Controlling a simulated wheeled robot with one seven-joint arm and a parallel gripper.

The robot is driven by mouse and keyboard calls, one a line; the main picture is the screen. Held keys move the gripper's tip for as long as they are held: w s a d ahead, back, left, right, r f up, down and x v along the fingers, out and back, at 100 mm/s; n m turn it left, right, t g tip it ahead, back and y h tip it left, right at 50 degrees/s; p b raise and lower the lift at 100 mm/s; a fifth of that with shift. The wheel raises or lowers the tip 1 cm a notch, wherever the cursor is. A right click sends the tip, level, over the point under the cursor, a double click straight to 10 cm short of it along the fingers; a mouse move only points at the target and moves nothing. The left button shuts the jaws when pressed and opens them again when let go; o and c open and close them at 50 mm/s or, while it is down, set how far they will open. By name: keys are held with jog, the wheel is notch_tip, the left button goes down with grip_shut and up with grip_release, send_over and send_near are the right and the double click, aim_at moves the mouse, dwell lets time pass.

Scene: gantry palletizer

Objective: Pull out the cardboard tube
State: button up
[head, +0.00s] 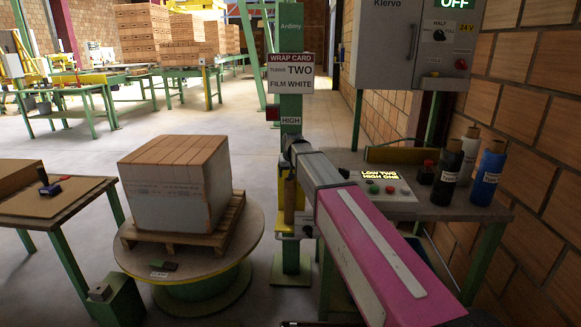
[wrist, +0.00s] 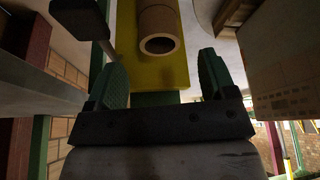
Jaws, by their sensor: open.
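The cardboard tube (wrist: 158,25) shows in the wrist view as a brown hollow cylinder with its open end facing the camera, in front of a yellow plate (wrist: 178,68). In the head view the tube (head: 290,196) stands upright at the green mast (head: 290,105), partly covered by my arm. My gripper (wrist: 162,60) is open and empty. Its two green fingers are spread to either side of the tube's line, with the tube's near end just beyond the fingertips. No contact shows. The gripper itself is hard to make out in the head view.
A wrapped block of bricks (head: 176,187) on a pallet (head: 190,236) stands on the round turntable (head: 208,262) left of the mast. A bench to the right holds a control panel (head: 384,188) and black, blue and white rolls.

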jog(key=shift+x, duration=2.8)
jog(key=c, duration=1)
